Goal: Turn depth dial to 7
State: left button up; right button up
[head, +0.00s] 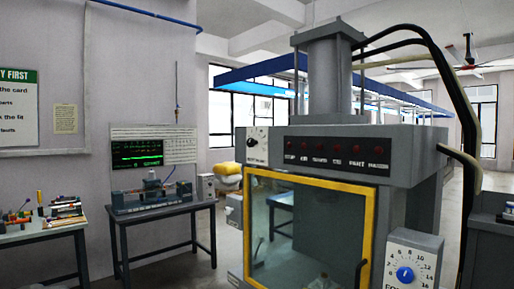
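A grey press machine (420,150) stands at the centre right. A white dial plate with even numbers from about 4 to 16 is on its lower right side, with a blue knob (405,275) in its middle. The label below is cut off by the frame edge, and only its first letters show. A second small dial with a black knob (252,142) is on a white plate at the upper left of the front. Its label is too small to read, so I cannot tell which is the depth dial. Neither gripper is in view.
A bench with an instrument (150,195) and a tool table (45,230) stand left. Floor between them is clear.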

aim_at(251, 143)
jog(key=i+j, duration=0.6)
jog(key=i+j+z, duration=0.25)
jog(key=j, duration=0.15)
jog(key=i+j+z, duration=0.3)
jog(key=k+j, duration=0.1)
